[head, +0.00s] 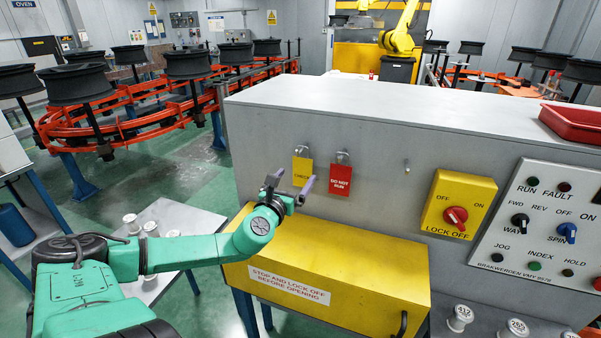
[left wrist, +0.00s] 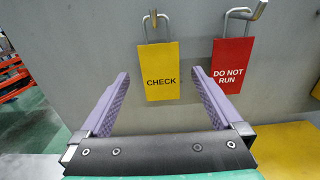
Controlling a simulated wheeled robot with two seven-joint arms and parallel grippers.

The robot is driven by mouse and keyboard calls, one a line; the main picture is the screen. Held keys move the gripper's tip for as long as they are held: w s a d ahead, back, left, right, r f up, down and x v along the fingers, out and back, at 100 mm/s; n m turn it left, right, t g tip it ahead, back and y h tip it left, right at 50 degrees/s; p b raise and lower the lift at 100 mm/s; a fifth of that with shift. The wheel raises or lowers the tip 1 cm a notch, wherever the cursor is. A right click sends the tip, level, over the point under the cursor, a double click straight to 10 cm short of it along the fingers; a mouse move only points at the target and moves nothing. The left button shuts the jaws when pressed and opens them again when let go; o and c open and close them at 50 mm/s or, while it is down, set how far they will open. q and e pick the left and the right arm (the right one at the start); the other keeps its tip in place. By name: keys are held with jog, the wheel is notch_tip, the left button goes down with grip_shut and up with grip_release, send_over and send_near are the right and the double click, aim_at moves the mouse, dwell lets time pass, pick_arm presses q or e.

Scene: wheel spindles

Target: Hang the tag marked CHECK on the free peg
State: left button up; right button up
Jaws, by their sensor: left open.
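The yellow CHECK tag (head: 302,172) hangs on a peg on the grey cabinet's side; it also shows in the left wrist view (left wrist: 161,82). The red DO NOT RUN tag (head: 340,180) hangs on the peg to its right, and shows in the left wrist view (left wrist: 231,67). A bare peg (head: 407,166) sticks out further right, with nothing on it. My left gripper (head: 291,181) is open and empty, its purple fingers pointing at the CHECK tag. In the left wrist view the tag appears between the two fingertips, apart from both. My right gripper is not in view.
A yellow box (head: 340,262) juts out below the tags. A yellow lock-off switch (head: 458,204) and a control panel (head: 541,222) are right of the bare peg. A red tray (head: 572,122) sits on the cabinet top. The wall between the red tag and bare peg is clear.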

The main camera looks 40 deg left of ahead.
aim_at(302, 167)
pick_arm(q)
jog(key=shift+b+x, duration=0.5)
jog(key=shift+x, duration=0.65)
jog(key=shift+w+a+b, duration=0.2)
jog(key=shift+w+b, duration=0.3)
jog(key=shift+b, duration=0.05)
jog(key=shift+w+a+r+p, duration=0.25)
jog(key=shift+w+a+p, duration=0.3)
jog(key=shift+w, duration=0.15)
jog(key=shift+w+f, duration=0.2)
jog(key=shift+w, duration=0.6)
jog(key=shift+s+d, duration=0.1)
jog(key=c, duration=1.2)
jog(key=shift+c, duration=0.2)
